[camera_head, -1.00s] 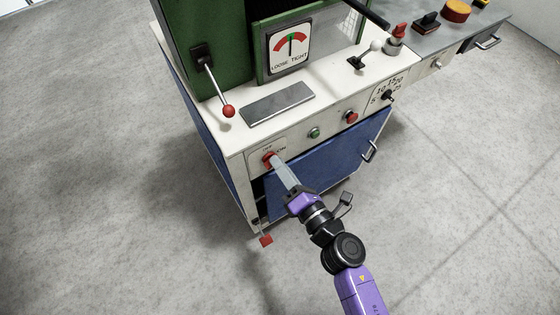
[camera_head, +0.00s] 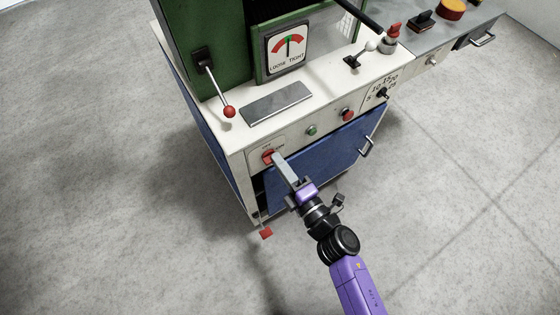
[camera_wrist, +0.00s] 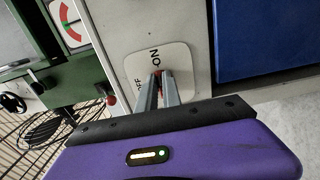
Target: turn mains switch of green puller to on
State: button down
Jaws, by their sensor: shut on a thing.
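The green puller (camera_head: 176,38) is a green and white machine with blue panels. Its mains switch (camera_head: 268,157) is a red knob on a white plate at the left of the front panel, marked OFF and ON. My gripper (camera_head: 278,160) reaches it from the front and is shut on the knob. In the wrist view the two grey fingers (camera_wrist: 160,88) close around the red knob and hide most of it. The ON mark (camera_wrist: 154,57) shows beside the fingers. The OFF mark is partly covered. The knob's exact angle is hard to tell.
A green button (camera_head: 311,131) and a red button (camera_head: 347,114) sit right of the switch. A red-ball lever (camera_head: 229,111) stands above it. A red pedal (camera_head: 266,233) juts out low on the left. A blue drawer front (camera_head: 320,155) lies below; open floor surrounds the machine.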

dwell(0.3)
jog(key=c, duration=1.5)
grip_release()
jog(key=shift+s, duration=0.15)
jog(key=v, duration=0.7)
jog(key=shift+s+d, duration=0.2)
jog(key=shift+s, duration=0.05)
